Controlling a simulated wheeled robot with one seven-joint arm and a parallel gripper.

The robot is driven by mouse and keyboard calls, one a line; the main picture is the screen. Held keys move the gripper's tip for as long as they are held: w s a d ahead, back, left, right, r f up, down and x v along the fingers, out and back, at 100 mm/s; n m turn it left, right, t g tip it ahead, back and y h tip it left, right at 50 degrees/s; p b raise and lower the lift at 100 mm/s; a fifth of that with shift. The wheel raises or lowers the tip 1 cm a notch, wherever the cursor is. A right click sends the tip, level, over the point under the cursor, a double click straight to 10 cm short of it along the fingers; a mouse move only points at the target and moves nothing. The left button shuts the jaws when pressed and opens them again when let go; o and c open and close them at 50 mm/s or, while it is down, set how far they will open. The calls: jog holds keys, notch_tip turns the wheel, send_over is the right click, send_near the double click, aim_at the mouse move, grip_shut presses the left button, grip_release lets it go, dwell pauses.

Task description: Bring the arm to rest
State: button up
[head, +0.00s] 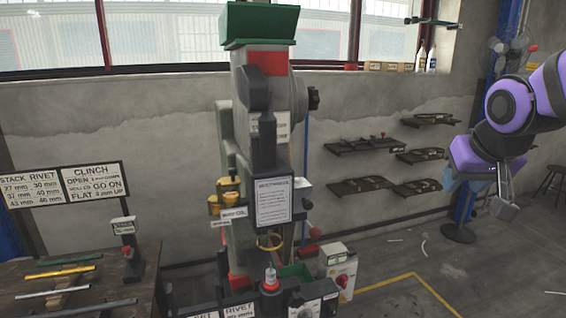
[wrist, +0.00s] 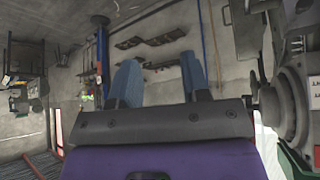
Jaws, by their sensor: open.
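My gripper (head: 504,183) hangs at the right of the head view, at the end of my purple and black arm. It is in the air, well to the right of the rivet press (head: 262,130) and apart from it. Its two fingers stand apart with nothing between them. In the wrist view the blue-grey fingers (wrist: 163,82) point into empty space toward the wall. The press also shows at the right edge of the wrist view (wrist: 287,100).
A workbench (head: 85,262) with coloured bars stands at the left, below two sign boards (head: 62,186). Dark wall shelves (head: 365,145) hang behind, between press and arm. A white control box (head: 338,268) sits low by the press. The floor (head: 400,262) in front of my gripper is mostly clear.

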jog(key=s+a+n+g+y, duration=0.1)
jog(key=s, duration=1.4)
jog(key=shift+s+a+r+g, duration=0.25)
jog(key=shift+s+r+g, duration=0.05)
jog(key=shift+s, duration=0.05)
